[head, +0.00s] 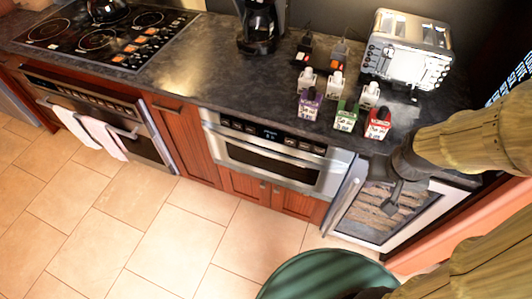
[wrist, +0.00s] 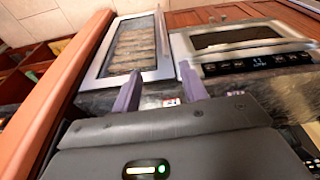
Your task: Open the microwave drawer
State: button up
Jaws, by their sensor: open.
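The microwave drawer (head: 270,158) is a silver front with a dark window and a black control strip, set under the counter in the middle of the head view. Its front looks flush with the cabinets, so it appears closed. In the wrist view the microwave (wrist: 245,45) is at the upper right, seen turned over, with its lit display. My gripper (head: 392,200) is at the right in the head view, in front of the glass-door cooler and right of the microwave. In the wrist view its two fingers (wrist: 160,86) are apart with nothing held between them.
The glass-door cooler (head: 385,212) stands right of the microwave. The counter (head: 195,70) holds a toaster (head: 408,50), a coffee maker (head: 260,25) and several small cartons. An oven (head: 100,115) with towels is at the left.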

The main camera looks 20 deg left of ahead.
jog(key=w+a+f+m+t+y+b, duration=0.1)
jog(key=w+a+f+m+t+b, duration=0.3)
jog(key=f+b, duration=0.75)
jog(key=w+a+f+m+t+y+b, duration=0.25)
jog(key=w+a+f+b, duration=0.45)
jog(key=b, duration=0.8)
jog(key=s+a+f+m+t+y+b, duration=0.1)
jog(key=a+f+y+b, duration=0.3)
jog(key=b, duration=0.8)
jog(key=s+a+f+m+t+y+b, duration=0.1)
jog(key=a+f+m+t+y+b, duration=0.1)
jog(key=a+f+b, duration=0.5)
jog(key=f+t+y+b, duration=0.1)
jog(key=y+b, duration=0.1)
jog(key=b, duration=0.4)
jog(key=shift+s+a, duration=0.25)
jog(key=shift+s, duration=0.15)
jog(key=shift+t, duration=0.25)
jog(key=shift+m, duration=0.25)
jog(key=p+x, duration=0.5)
jog(key=p, duration=0.5)
jog(key=shift+w+a+r, duration=0.15)
jog(key=shift+w+r, duration=0.05)
jog(key=shift+w, duration=0.05)
